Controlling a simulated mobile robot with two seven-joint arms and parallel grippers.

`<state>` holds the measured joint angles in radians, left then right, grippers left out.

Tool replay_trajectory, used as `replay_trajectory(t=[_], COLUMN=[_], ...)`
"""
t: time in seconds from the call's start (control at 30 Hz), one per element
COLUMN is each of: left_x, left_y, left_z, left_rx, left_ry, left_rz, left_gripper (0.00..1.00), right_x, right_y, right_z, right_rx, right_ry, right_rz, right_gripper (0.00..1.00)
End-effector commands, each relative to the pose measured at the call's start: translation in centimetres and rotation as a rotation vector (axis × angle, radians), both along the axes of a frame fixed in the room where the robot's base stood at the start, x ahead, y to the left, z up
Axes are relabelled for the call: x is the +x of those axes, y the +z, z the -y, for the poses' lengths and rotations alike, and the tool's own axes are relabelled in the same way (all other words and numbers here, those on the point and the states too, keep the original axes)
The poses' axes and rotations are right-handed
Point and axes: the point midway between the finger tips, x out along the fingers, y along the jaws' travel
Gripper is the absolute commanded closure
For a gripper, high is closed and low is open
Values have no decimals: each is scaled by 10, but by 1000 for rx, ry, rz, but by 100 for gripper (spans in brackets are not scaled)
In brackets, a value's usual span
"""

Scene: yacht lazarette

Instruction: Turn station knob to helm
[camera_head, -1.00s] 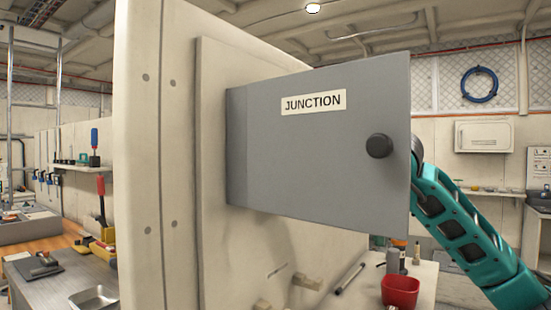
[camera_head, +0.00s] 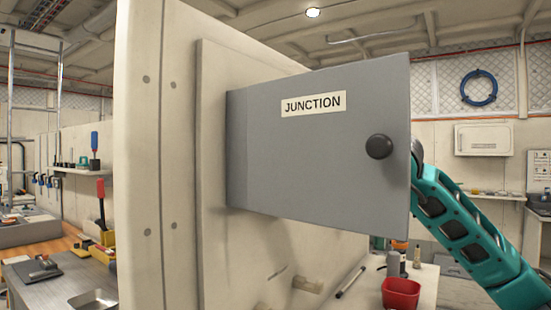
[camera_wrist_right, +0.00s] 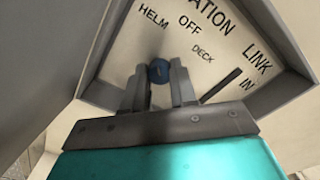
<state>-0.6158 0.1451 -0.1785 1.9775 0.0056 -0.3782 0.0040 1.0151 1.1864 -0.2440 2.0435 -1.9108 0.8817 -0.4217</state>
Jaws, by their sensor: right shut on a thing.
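My right gripper (camera_wrist_right: 159,78) is shut on the knob, one finger on each side. The knob's pointer direction cannot be made out. In the head view, a grey door (camera_head: 310,180) labelled JUNCTION, with a black round handle (camera_head: 379,146), hides the panel, the knob and my right gripper. My left gripper is in neither view.
A dark slot or lever (camera_wrist_right: 221,86) marked LINK IN lies right of the knob in the right wrist view. Grey walls frame the panel. A red bin (camera_head: 401,293) stands on a bench below the door. A cream wall (camera_head: 150,180) stands left of the door.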

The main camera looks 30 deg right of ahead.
Motion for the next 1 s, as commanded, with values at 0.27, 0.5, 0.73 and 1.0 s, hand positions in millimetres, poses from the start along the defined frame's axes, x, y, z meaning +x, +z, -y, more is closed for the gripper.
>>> replay_trajectory(t=[0.27, 0.5, 0.73, 1.0], left_x=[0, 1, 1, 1], left_y=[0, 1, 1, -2], left_z=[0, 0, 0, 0], left_rx=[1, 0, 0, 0], left_ry=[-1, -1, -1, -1], left_rz=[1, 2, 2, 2], left_gripper=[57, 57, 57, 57], right_x=[0, 0, 0, -4], right_y=[0, 0, 0, -1], right_z=[0, 0, 0, 2], right_rx=[-8, -7, -6, -6], right_ry=[0, 0, 0, -1], right_rz=[3, 3, 3, 3], right_gripper=[100, 65, 48, 48])
